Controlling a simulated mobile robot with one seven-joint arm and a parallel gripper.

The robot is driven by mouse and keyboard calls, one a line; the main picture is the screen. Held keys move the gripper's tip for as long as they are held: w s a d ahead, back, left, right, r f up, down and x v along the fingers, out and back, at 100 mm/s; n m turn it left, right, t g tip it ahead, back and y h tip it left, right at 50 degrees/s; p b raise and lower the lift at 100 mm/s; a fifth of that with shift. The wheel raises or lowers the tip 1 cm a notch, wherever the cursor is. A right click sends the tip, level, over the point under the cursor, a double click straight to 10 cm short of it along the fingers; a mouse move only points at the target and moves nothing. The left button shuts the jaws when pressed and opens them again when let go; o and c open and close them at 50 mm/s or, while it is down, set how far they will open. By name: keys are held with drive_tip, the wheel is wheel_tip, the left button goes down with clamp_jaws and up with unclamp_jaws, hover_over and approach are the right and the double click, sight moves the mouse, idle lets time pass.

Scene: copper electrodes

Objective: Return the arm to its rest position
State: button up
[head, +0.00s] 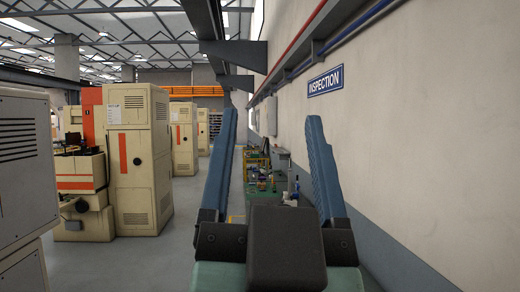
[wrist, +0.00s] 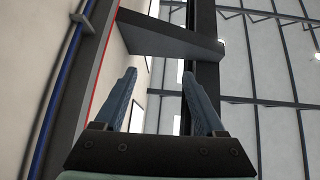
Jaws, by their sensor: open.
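My gripper (head: 272,114) fills the lower middle of the head view. Its two blue fingers stand apart, pointing up and away, with nothing between them except the distant background. A dark block, its palm and a pale green part show below the fingers. In the wrist view my gripper (wrist: 159,73) is also open and empty. There it points up toward the wall, a dark bracket (wrist: 170,40) and the roof beams. No copper electrodes can be made out.
Cream machine cabinets (head: 138,160) stand along the left, with a grey-white one (head: 22,180) close at the left edge. A pale wall (head: 430,130) with an INSPECTION sign (head: 325,81) runs along the right. A cluttered green bench (head: 262,178) stands far ahead. Grey floor (head: 187,215) lies clear between.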

drive_tip(key=shift+s+a+r+n+t+y, duration=0.15)
drive_tip(key=shift+s+a+r+n+t, duration=0.2)
drive_tip(key=shift+s+r, duration=0.25)
drive_tip(key=shift+s+a+r+n+t+y, duration=0.15)
drive_tip(key=shift+s+r+n+t, duration=0.1)
drive_tip(key=shift+s+r+n, duration=0.25)
